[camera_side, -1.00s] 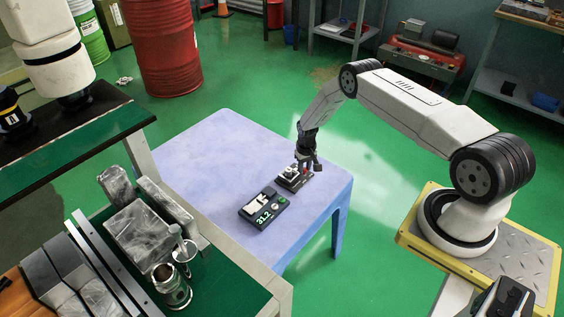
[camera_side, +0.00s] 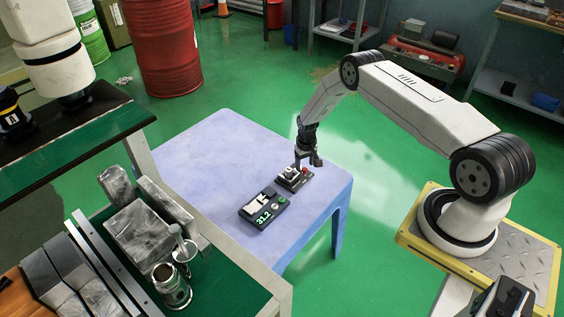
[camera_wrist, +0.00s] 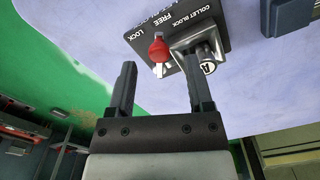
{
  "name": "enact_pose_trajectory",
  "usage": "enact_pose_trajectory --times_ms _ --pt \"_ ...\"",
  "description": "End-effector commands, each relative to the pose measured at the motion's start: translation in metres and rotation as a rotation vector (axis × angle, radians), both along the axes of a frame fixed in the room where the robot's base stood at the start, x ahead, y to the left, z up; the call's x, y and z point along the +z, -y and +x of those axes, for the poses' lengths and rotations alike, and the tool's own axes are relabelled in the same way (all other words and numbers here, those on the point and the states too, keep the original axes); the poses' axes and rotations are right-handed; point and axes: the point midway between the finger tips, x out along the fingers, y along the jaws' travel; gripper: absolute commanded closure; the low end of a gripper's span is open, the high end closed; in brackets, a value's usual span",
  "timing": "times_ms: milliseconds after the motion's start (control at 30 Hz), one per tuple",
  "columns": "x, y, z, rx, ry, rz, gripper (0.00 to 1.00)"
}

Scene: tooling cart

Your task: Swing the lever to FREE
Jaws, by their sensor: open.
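The collet block (camera_side: 292,179) is a small dark-based fixture with a pale metal body, on the lavender table. In the wrist view its dark label plate (camera_wrist: 178,22) reads FREE, LOCK and COLLET BLOCK. The lever's red knob (camera_wrist: 158,48) stands beside the grey block body (camera_wrist: 198,42); I cannot tell which label the lever points to. My gripper (camera_side: 315,163) is just above the right side of the fixture. In the wrist view my gripper (camera_wrist: 160,75) is open and empty, its fingers apart, with the red knob beyond the gap between their tips.
A dark device with a green 31.2 readout (camera_side: 264,211) sits close to the collet block on the lavender table (camera_side: 225,150). A green-topped cart (camera_side: 235,290) with metal blocks and a metal cup stands at front left. The table's back and left are clear.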

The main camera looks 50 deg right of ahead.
Motion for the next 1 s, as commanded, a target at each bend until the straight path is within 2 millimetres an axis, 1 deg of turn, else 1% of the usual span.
enact_pose_trajectory --times_ms 33,300,500,700,1000 --pt "0.006 0.0 0.001 0.0 0.002 -0.001 0.34" --pt "0.036 0.0 0.001 0.0 0.002 -0.001 0.34" --pt "0.052 0.0 0.0 0.0 0.001 0.0 0.34" --pt "0.059 0.0 0.0 0.0 0.001 0.0 0.34" --pt "0.059 0.0 0.0 0.0 0.001 0.0 0.34"
